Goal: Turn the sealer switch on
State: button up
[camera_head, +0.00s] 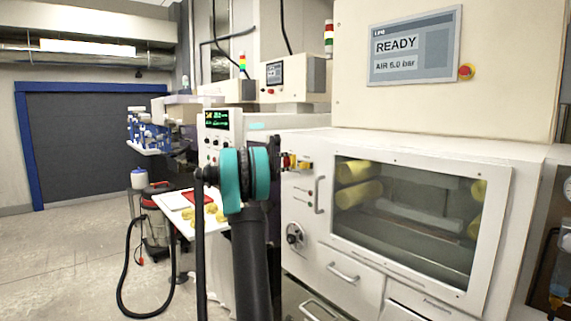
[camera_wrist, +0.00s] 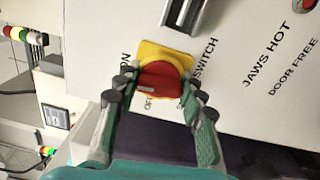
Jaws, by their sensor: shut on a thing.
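The sealer switch is a red rotary knob (camera_wrist: 160,84) on a yellow plate (camera_wrist: 164,55), fixed to the white machine panel. Lettering around it reads "ON" and "SWITCH"; another word starting with "O" is partly hidden by a finger. A pale mark on the knob faces the left side, near that word. My gripper (camera_wrist: 159,92) has one finger on each side of the knob and is shut on it. In the head view my gripper (camera_head: 279,157) reaches the panel beside the switch's yellow plate (camera_head: 305,164), which is partly hidden.
A metal handle (camera_wrist: 187,14) stands close to the switch. The white sealer cabinet (camera_head: 320,234) has a windowed door and a display reading "READY" (camera_head: 397,45). A white table (camera_head: 178,206) with yellow items stands left of my arm, near a red vacuum (camera_head: 158,190). Floor at left is open.

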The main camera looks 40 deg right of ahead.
jog(key=shift+f+m, duration=0.1)
jog(key=shift+m, duration=0.6)
jog(key=o, duration=1.2)
jog(key=shift+c, duration=0.2)
jog(key=s+a, duration=0.1)
jog(key=a, duration=1.1)
jog(key=s+a+f+t+y, duration=0.3)
jog(key=s+a+f+y, duration=1.5)
jog(key=s+a+f, duration=2.1)
jog(key=shift+s+a+m, duration=0.15)
jog(key=shift+a+m, duration=0.15)
jog(key=shift+a, duration=0.05)
